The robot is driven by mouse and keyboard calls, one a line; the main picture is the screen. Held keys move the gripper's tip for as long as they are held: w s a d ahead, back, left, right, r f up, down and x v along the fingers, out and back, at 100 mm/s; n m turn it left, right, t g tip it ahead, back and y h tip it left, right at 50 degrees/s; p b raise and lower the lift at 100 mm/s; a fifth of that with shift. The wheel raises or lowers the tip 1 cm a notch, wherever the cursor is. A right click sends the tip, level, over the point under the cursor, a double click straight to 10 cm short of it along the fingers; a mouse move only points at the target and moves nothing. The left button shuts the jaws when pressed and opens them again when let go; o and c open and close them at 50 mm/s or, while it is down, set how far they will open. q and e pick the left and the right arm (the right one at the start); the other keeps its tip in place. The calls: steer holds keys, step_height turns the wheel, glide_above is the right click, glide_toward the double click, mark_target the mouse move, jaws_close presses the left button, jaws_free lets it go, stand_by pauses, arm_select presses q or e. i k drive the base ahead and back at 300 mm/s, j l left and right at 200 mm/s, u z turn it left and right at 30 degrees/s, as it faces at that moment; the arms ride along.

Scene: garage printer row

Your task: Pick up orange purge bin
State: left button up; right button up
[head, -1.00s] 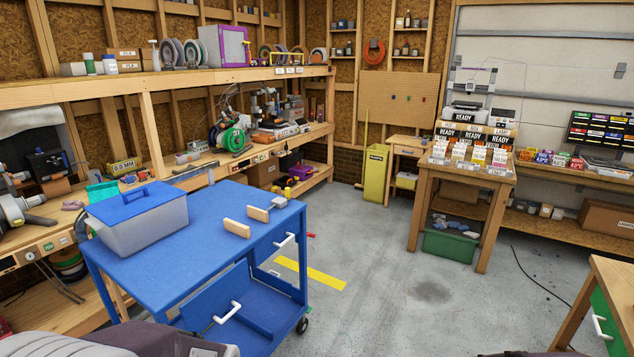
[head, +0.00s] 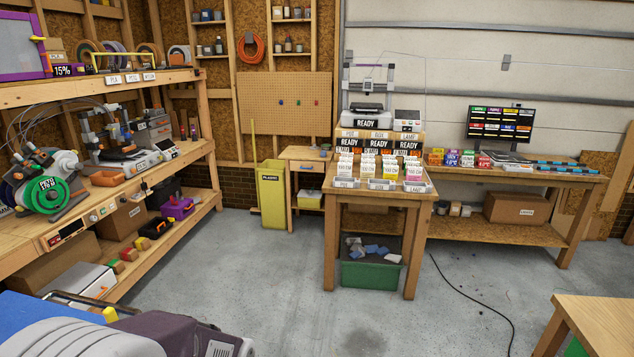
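A small open orange bin (head: 108,178), which looks like the purge bin, sits on the left workbench in front of a printer (head: 112,140). It lies near the bench's front edge, to the right of a green filament spool (head: 46,192). Nothing covers it, but its inside is too small to make out. Neither of my grippers shows in the head view. Only a grey and dark part that looks like my own body is at the bottom left.
The blue cart (head: 25,312) is cut off at the bottom left. A yellow bin (head: 271,195) stands at the back. A wooden table (head: 428,212) with labelled trays stands at centre right, a green tub (head: 371,275) beneath it. Open concrete floor (head: 260,270) lies between; a black cable (head: 470,295) crosses it at right.

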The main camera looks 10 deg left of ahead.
mark_target(109, 179)
steer(key=i+u, duration=0.2)
steer(key=i, duration=0.35)
steer(key=i+u, duration=0.15)
steer(key=i, duration=0.35)
steer(key=i+l+u, duration=0.2)
steer(key=i, duration=0.35)
steer(key=i+l+u, duration=0.2)
steer(key=i, duration=0.35)
steer(key=i+l+u, duration=0.15)
steer(key=i, duration=0.35)
steer(key=i+j+u, duration=0.25)
steer(key=i+u, duration=0.15)
steer(key=i, duration=0.25)
steer(key=i+u, duration=0.4)
steer(key=i, duration=0.3)
steer(key=i+l+u, duration=0.15)
steer(key=i+u, duration=0.3)
steer(key=i, duration=0.25)
steer(key=i+u, duration=0.1)
steer(key=i, duration=0.5)
steer(key=i+l+u, duration=0.1)
steer(key=i, duration=0.55)
steer(key=i+l+u, duration=0.1)
steer(key=i, duration=0.5)
